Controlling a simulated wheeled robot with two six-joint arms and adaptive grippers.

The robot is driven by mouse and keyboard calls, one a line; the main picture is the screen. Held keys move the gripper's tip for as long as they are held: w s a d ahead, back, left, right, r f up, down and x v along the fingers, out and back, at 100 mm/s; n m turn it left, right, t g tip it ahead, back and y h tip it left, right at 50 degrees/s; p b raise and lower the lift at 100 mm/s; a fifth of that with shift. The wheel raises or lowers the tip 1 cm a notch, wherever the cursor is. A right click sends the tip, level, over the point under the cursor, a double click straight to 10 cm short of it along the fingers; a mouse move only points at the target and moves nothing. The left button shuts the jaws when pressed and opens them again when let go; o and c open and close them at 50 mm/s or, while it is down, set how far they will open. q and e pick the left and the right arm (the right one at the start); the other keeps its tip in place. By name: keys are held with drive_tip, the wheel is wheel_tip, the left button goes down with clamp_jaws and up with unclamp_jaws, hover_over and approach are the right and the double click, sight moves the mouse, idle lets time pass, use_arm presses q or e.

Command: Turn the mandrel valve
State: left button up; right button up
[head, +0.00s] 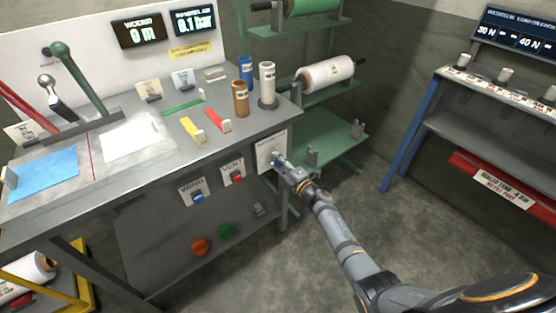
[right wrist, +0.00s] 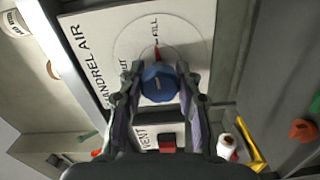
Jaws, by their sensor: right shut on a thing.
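The mandrel valve is a round blue knob (right wrist: 160,84) on a white plate (right wrist: 90,42) lettered MANDREL AIR. A red pointer (right wrist: 157,55) at the knob points toward the word FILL. In the head view the plate (head: 268,146) is on the bench's right end, and the knob is mostly hidden by my gripper. My right gripper (head: 281,164) is shut on the knob, with one finger on each side in the right wrist view (right wrist: 160,76). The mandrel air display (head: 194,21) reads 0.1 bar. My left gripper is not in view.
The VENT plate with a red button (head: 238,178) and the WIND plate with a blue button (head: 198,197) are left of the valve. A green rack (head: 338,140) with film rolls stands behind. Floor to the right is clear.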

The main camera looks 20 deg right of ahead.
drive_tip(key=shift+m, duration=0.6)
drive_tip(key=o, duration=1.2)
drive_tip(key=shift+s+d+f, duration=0.1)
drive_tip(key=shift+s+d, duration=0.05)
drive_tip(key=shift+s, duration=0.25)
drive_tip(key=v, duration=1.1)
drive_tip(key=shift+s, duration=0.1)
